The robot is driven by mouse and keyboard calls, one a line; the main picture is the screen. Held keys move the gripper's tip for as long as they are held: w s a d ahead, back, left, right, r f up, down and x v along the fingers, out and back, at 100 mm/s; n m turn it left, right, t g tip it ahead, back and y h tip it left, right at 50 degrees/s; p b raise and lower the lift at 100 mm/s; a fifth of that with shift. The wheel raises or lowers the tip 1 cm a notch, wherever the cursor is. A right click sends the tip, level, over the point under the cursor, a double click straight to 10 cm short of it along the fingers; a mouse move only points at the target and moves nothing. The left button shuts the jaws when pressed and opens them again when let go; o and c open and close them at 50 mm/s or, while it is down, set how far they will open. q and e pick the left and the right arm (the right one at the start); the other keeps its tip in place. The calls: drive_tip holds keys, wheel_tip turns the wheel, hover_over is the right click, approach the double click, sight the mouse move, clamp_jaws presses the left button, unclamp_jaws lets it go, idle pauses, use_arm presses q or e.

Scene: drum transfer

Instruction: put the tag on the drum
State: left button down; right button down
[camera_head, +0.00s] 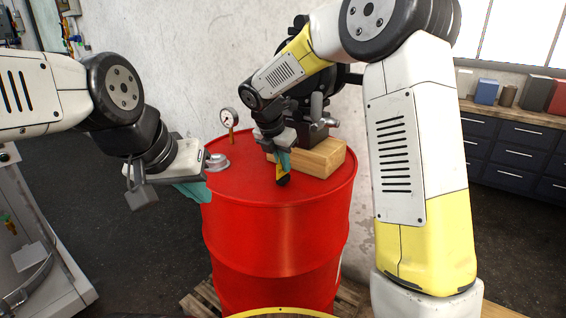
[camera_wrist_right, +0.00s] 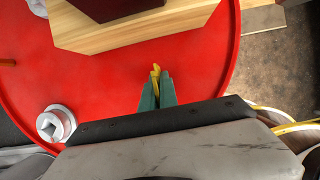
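The red drum (camera_head: 275,235) stands upright; its lid also fills much of the right wrist view (camera_wrist_right: 90,95). My right gripper (camera_head: 284,163) is over the lid, its green fingertips (camera_wrist_right: 156,92) close together on a thin yellow piece, which I take for the tag (camera_wrist_right: 155,71). In the head view the tag (camera_head: 281,175) shows yellow with a black end, at the fingertips. I cannot tell whether it touches the lid. My left gripper (camera_head: 195,190) is beside the drum's left rim, with teal fingers partly hidden; its opening is unclear.
A silver fitting (camera_head: 217,162) and a gauge (camera_head: 228,120) are at the lid's left side. A wooden block (camera_head: 322,158) with a dark object on it sits at the lid's back right. The drum stands on a pallet (camera_head: 347,298). Dark drawers (camera_head: 510,150) stand at the right.

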drive_tip(key=shift+f, duration=0.2)
drive_tip(key=c, duration=1.6)
unclamp_jaws()
drive_tip(key=shift+c, duration=0.2)
drive_tip(key=v, duration=1.2)
drive_tip(key=s+d+r+m+y, duration=0.2)
drive_tip(key=s+d+r+m, duration=0.1)
drive_tip(key=s+d+m, duration=0.85)
drive_tip(key=s+d+f+m+t+y, duration=0.1)
drive_tip(key=s+d+f+m, duration=0.1)
drive_tip(key=s+m, duration=0.4)
drive_tip(key=s+d+f+m+t+y, duration=0.1)
drive_tip(key=s+d+f+m, duration=0.1)
drive_tip(key=s+m, duration=0.5)
drive_tip(key=m, duration=0.3)
drive_tip(key=shift+f+m+t+y, duration=0.2)
drive_tip(key=shift+m+t+y, duration=0.1)
drive_tip(key=shift+m+y, duration=0.1)
